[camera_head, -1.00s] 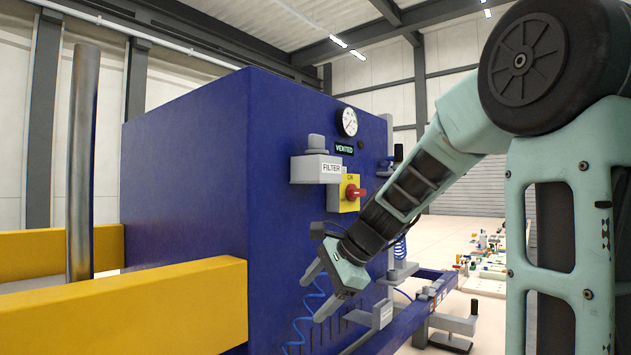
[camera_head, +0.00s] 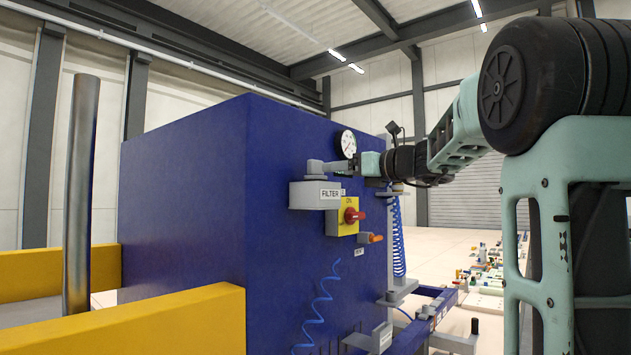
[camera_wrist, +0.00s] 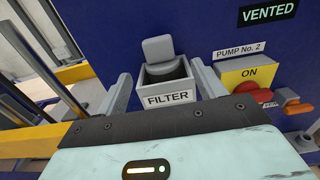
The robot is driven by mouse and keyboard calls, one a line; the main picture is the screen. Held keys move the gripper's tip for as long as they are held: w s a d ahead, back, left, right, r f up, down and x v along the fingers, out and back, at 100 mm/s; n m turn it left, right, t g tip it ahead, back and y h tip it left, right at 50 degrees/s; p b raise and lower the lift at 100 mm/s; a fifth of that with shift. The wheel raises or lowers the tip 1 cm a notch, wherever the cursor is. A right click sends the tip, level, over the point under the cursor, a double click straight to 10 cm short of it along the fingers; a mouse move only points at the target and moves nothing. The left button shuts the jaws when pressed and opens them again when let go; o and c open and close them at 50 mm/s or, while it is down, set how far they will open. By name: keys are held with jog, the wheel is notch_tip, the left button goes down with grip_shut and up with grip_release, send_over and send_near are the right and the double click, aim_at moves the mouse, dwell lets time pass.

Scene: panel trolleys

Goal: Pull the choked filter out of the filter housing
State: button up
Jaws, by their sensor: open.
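The filter housing (camera_head: 314,195) is a light grey box marked FILTER on the blue cabinet's face. In the wrist view the housing (camera_wrist: 168,88) is open at the top. The filter (camera_wrist: 158,48) shows there as a grey block-shaped handle above a darker round body, which sits in the housing; its lower part is hidden. My gripper (camera_head: 335,166) is level with the handle, just above the housing. In the wrist view my gripper (camera_wrist: 162,75) is open, one finger on each side of the housing and handle, with visible gaps. It holds nothing.
A yellow switch plate with a red knob (camera_wrist: 252,95) is right of the housing, with an orange lever (camera_wrist: 298,107) beyond. A gauge (camera_head: 346,143) is close above my gripper. A VENTED sign (camera_wrist: 268,11) shows in the wrist view. Yellow beams (camera_head: 150,325) lie at left.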

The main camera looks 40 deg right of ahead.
aim_at(319, 170)
jog(key=w, duration=0.2)
jog(key=w+p, duration=0.1)
jog(key=shift+w+a, duration=0.1)
jog(key=shift+a, duration=0.15)
jog(key=w+p, duration=0.2)
jog(key=w, duration=0.1)
jog(key=w+p, duration=0.1)
jog(key=shift+w+a, duration=0.3)
jog(key=shift+w, duration=0.05)
jog(key=shift+w+a+f, duration=0.1)
jog(key=shift+w, duration=0.25)
jog(key=shift+c, duration=0.3)
jog(key=c, duration=1.1)
jog(key=shift+o, duration=0.2)
notch_tip(319, 170, up, 10)
jog(key=shift+b, duration=0.35)
